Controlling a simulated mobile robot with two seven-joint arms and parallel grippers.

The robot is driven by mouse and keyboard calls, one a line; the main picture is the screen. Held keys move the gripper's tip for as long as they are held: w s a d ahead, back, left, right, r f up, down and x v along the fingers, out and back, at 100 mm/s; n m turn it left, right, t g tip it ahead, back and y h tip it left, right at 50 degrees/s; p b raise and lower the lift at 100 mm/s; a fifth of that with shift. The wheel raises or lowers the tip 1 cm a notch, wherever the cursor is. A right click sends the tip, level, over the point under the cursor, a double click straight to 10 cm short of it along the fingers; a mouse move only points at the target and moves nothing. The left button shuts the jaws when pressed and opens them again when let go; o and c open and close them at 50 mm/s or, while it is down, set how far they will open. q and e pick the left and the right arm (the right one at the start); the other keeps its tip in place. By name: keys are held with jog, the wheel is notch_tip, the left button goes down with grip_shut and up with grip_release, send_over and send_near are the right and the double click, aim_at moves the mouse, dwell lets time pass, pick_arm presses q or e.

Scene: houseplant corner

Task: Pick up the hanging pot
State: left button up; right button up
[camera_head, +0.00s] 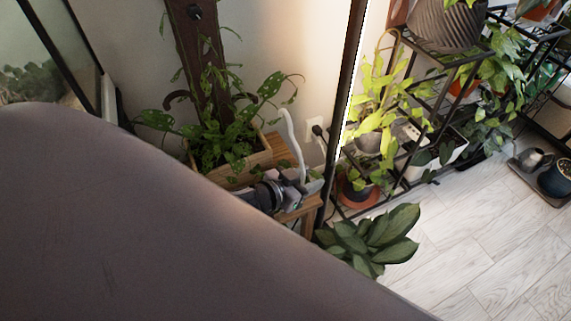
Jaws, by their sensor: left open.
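A wooden box planter (262,160) with speckled trailing leaves stands on a small wooden stand against the wall. I cannot tell for sure which thing is the hanging pot. A white curved hook or handle (286,126) rises beside the planter, and what it belongs to is hidden. My left gripper (306,184) is open, just in front of the planter and below the white handle. I cannot tell whether it touches either. My right gripper is out of view.
A large brown-grey surface fills the lower left. A black post (343,105) stands just right of the gripper. A black shelf rack (420,100) with several plants is at the right. A broad-leaved plant (372,240) is below.

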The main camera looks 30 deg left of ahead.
pick_arm(q)
grip_shut()
jog(key=shift+r, duration=0.1)
